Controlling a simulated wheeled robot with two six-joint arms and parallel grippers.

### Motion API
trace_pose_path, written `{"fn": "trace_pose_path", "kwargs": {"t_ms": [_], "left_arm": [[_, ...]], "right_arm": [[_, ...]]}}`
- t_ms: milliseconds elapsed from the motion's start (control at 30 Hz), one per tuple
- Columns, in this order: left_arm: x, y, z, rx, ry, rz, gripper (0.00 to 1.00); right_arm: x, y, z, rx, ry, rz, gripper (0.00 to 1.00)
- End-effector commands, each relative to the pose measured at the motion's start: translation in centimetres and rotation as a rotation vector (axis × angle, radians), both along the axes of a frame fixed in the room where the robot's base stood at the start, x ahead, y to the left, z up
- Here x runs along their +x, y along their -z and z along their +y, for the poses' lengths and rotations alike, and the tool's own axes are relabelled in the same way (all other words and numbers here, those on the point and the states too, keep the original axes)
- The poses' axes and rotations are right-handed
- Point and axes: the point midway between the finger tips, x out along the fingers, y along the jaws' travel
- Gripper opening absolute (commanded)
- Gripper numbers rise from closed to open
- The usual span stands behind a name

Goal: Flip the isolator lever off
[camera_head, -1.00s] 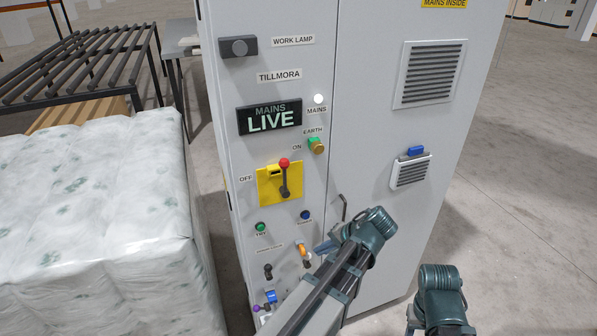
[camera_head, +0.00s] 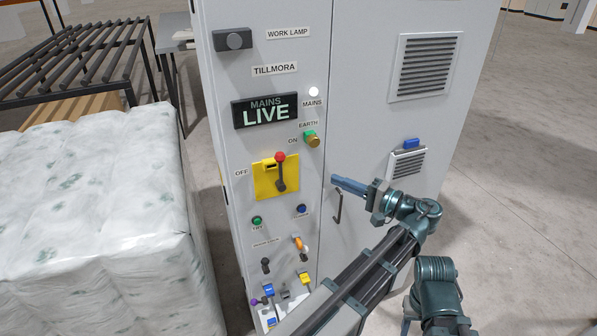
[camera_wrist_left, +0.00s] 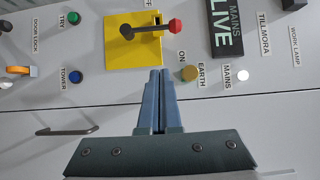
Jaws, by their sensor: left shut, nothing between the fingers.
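The isolator lever (camera_head: 280,175), a dark handle with a red knob, points up towards the ON label on a yellow plate (camera_head: 263,185) on the cabinet front. The OFF label is left of the plate. In the left wrist view the lever (camera_wrist_left: 150,29) points right, its red knob towards the ON side. My left gripper (camera_head: 338,182) is shut and empty, right of the lever and apart from it. Its fingertips (camera_wrist_left: 160,72) show just below the plate's edge in the wrist view. The MAINS LIVE sign (camera_head: 265,110) is lit. My right gripper is not visible.
A door handle (camera_head: 338,207) sits just below the left fingers. A green-and-brass EARTH knob (camera_head: 312,140), buttons and small switches surround the plate. White wrapped bales (camera_head: 95,220) stand left of the cabinet. Open floor (camera_head: 530,180) lies to the right.

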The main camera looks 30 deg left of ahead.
Motion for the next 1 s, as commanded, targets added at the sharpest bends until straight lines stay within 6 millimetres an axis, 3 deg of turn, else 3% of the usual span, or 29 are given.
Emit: {"fn": "trace_pose_path", "kwargs": {"t_ms": [167,633,1000], "left_arm": [[0.1,0.0,1.6,-0.001,-0.003,0.0,0.0],[0.7,0.0,10.6,-0.002,-0.004,0.0,0.0],[-1.3,0.0,13.0,-0.002,0.001,0.0,0.0]], "right_arm": [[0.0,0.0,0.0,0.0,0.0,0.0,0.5],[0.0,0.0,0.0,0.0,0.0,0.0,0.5],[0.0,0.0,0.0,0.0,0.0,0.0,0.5]]}}
